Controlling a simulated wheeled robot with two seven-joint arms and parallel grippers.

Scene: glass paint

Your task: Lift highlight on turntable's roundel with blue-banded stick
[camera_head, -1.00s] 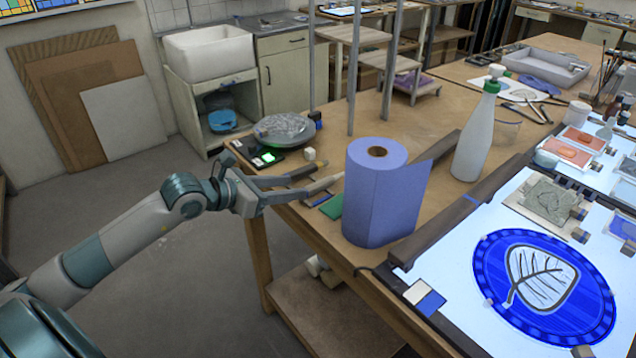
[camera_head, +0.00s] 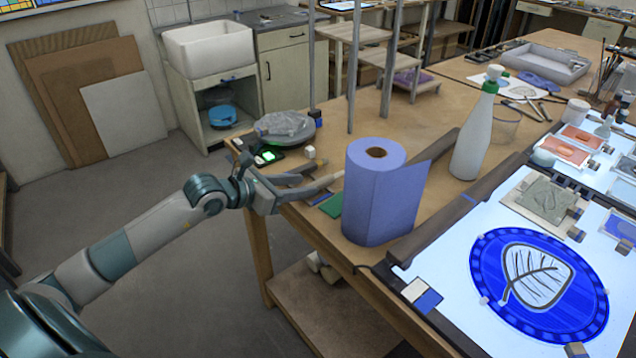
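The turntable (camera_head: 299,139) is a low grey disc at the left end of the bench. A pale, greyish mottled piece (camera_head: 281,123), apparently the roundel, lies on it; its painted detail is too small to read. My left gripper (camera_head: 318,183) is at the bench's left edge, in front of the turntable and left of the blue paper roll. Its fingers look apart. A thin pale-tipped piece (camera_head: 331,179) lies at the fingertips; I cannot tell if it is held. A small blue piece (camera_head: 320,199) shows just below, and I cannot make out a blue-banded stick. My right gripper is out of view.
The blue paper roll (camera_head: 378,200) stands close right of the gripper. A small device with a green light (camera_head: 268,156) and a white cube (camera_head: 309,152) sit before the turntable. A white bottle (camera_head: 472,135) and a lit panel with a blue leaf roundel (camera_head: 490,290) are further right.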

